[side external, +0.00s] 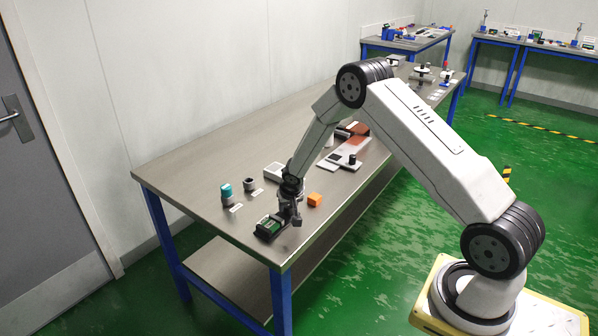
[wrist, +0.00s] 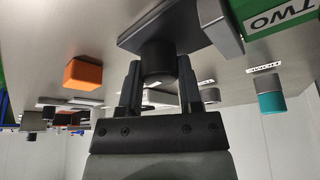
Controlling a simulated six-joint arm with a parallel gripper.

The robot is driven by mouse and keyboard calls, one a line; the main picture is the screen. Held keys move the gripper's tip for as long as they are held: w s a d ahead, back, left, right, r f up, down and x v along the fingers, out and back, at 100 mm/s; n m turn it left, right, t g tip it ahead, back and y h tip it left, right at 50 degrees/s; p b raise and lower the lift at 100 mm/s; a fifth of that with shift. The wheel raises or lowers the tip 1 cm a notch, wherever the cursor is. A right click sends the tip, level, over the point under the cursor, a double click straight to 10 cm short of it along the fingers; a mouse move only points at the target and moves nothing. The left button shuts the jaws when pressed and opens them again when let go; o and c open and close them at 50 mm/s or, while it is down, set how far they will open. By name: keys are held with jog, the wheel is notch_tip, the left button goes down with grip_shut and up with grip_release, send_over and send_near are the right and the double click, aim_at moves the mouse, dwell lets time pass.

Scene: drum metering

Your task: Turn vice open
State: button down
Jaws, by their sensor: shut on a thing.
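The vice (side external: 269,228) is a small dark and green block near the table's front corner. In the wrist view its green side (wrist: 275,20) bears the word TWO, and it is cut off by the frame edge. A dark flat plate (wrist: 185,22) beside the green part carries a round black knob (wrist: 157,58). My gripper (side external: 291,219) points down at the vice's right side. In the wrist view my gripper (wrist: 158,75) is shut on the black knob, one finger on each side. The far side of the knob is hidden.
An orange cube (side external: 315,199) lies close to the right of my gripper. A teal-topped cylinder (side external: 226,190) and a dark cylinder (side external: 249,186) stand to the left, near small labels. A white box (side external: 274,172) lies behind. The tabletop left of the vice is clear.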

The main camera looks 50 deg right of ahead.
jog(key=shift+n+y, duration=0.4)
jog(key=shift+n, duration=0.6)
jog(key=shift+t, duration=0.3)
jog(key=shift+c, duration=1.3)
grip_release()
jog(key=shift+r, duration=0.1)
jog(key=v, duration=0.7)
jog(key=shift+a+r, duration=0.15)
jog(key=shift+r, duration=0.1)
jog(key=shift+s, duration=0.1)
